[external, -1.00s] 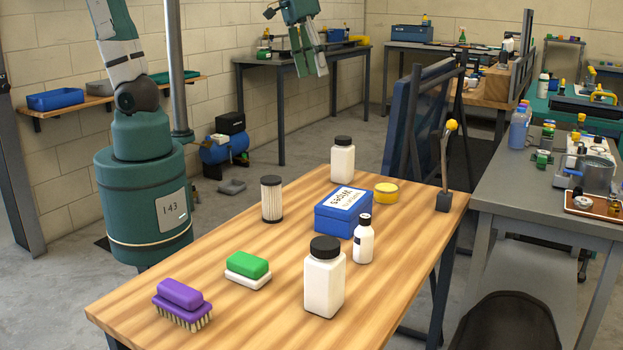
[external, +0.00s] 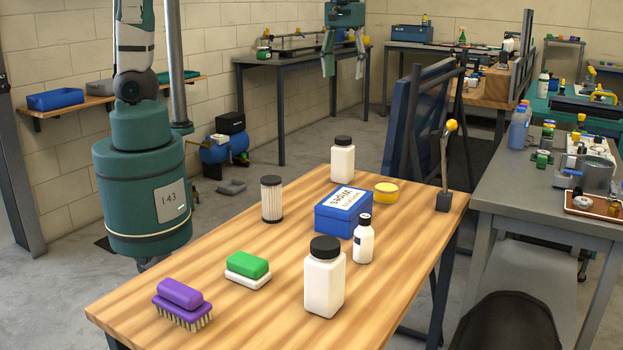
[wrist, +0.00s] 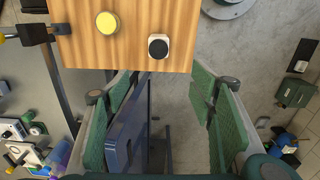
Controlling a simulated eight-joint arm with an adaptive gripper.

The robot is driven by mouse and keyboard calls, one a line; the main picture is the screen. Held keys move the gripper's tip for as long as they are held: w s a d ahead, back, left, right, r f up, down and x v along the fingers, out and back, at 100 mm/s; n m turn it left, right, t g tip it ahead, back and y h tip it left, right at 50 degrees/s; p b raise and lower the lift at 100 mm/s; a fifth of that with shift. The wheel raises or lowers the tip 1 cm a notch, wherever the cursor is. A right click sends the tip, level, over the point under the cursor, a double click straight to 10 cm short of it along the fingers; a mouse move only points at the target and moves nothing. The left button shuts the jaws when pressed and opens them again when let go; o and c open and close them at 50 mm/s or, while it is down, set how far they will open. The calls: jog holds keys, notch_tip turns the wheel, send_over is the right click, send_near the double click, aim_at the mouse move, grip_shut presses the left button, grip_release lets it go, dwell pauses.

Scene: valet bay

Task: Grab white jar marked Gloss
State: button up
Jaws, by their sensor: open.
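Two white jars with black lids stand upright on the wooden table: one at the back (external: 342,163) and a larger-looking one at the front (external: 324,282). No Gloss marking is readable on either. The back jar shows from above in the wrist view (wrist: 158,46), near the table's edge. My gripper (external: 344,68) is open and empty, high up and beyond the back of the table in the external view. In the wrist view its green fingers (wrist: 162,95) are wide apart, with the back jar beyond them toward the top.
Near the back jar are a yellow tin (external: 386,191), a blue Wipes box (external: 337,221) and a ribbed filter (external: 271,200). A small white bottle (external: 363,243), green sponge (external: 247,265) and purple brush (external: 181,294) stand nearer. A dark blue panel (wrist: 125,130) stands beside the table.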

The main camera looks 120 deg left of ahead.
aim_at(342, 137)
notch_tip(342, 137, down, 22)
jog(key=shift+r, duration=0.15)
dwell(0.3)
jog(key=shift+f+b, duration=0.3)
jog(key=shift+f, duration=1)
jog(key=shift+f, duration=0.15)
jog(key=shift+w+d+f+b, duration=0.15)
jog(key=shift+f+b, duration=0.4)
jog(key=shift+f, duration=1.9)
jog(key=c, duration=1.3)
